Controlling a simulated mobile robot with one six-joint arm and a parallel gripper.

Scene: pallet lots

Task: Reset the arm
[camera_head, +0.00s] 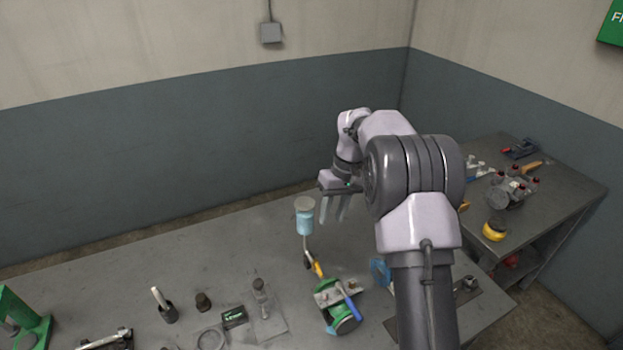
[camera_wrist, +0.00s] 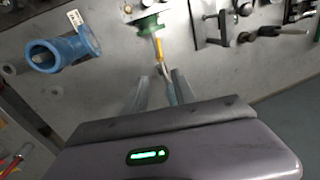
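My gripper (camera_head: 336,208) hangs above the back part of the grey workbench (camera_head: 220,255), with its fingers pointing down. In the wrist view its two fingers (camera_wrist: 160,92) stand apart with nothing held between them; the gripper is open. My arm is bent, reaching from the lower right up and over to the left. A blue canister with a tan top (camera_head: 304,220) stands on the bench just left of and below the fingers in the head view. A yellow-handled tool (camera_head: 318,269) lies in front of it, and its handle also shows beyond the fingers in the wrist view (camera_wrist: 160,48).
A green device with a blue-handled tool (camera_head: 335,305) lies nearer the front. A blue part (camera_head: 379,271) is partly hidden by my arm. Small dark parts and a green stand (camera_head: 22,315) are at front left. A second bench (camera_head: 570,190) at right holds several items. The bench's back left is clear.

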